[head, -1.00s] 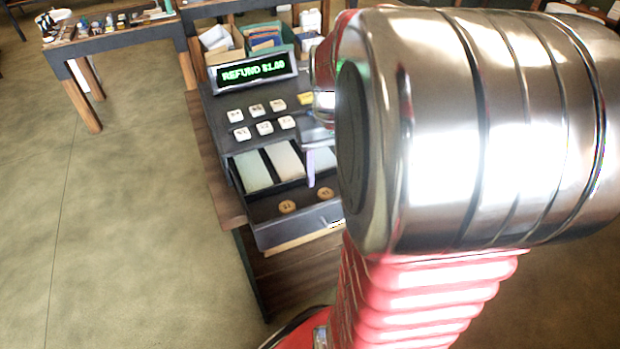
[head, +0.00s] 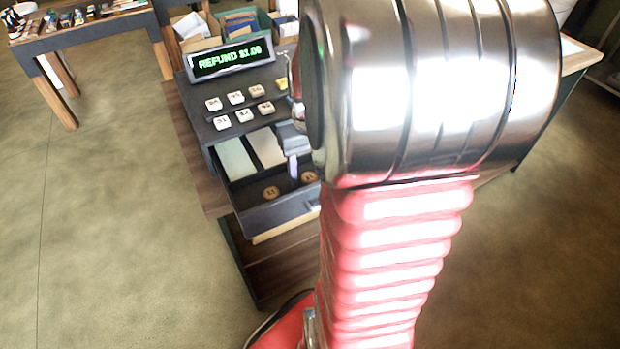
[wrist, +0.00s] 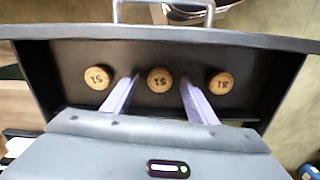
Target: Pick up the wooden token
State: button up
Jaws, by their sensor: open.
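Three round wooden tokens marked "$1" lie in a row in the dark front tray of the open drawer (wrist: 60,50). In the wrist view they are the left token (wrist: 98,78), the middle token (wrist: 160,79) and the right token (wrist: 220,83). My gripper (wrist: 159,84) is open, its two pale purple fingers on either side of the middle token and apart from it. The height of the fingertips above the tray is hard to tell. In the head view two tokens (head: 271,193) (head: 309,177) show; my arm hides the rest of the drawer.
The drawer belongs to a cash register with white keys (head: 235,97) and a display (head: 228,58) reading "REFUND $1.00". Pale note slots (head: 235,158) lie behind the tray. A drawer handle (wrist: 162,3) shows at the wrist view's top. Open floor (head: 110,220) lies to the left.

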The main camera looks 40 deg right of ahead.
aim_at(310, 177)
jog(key=shift+c, duration=0.4)
jog(key=c, duration=1)
jog(key=shift+r, duration=0.1)
notch_tip(310, 177, up, 10)
jog(key=shift+f, duration=0.1)
dwell(0.7)
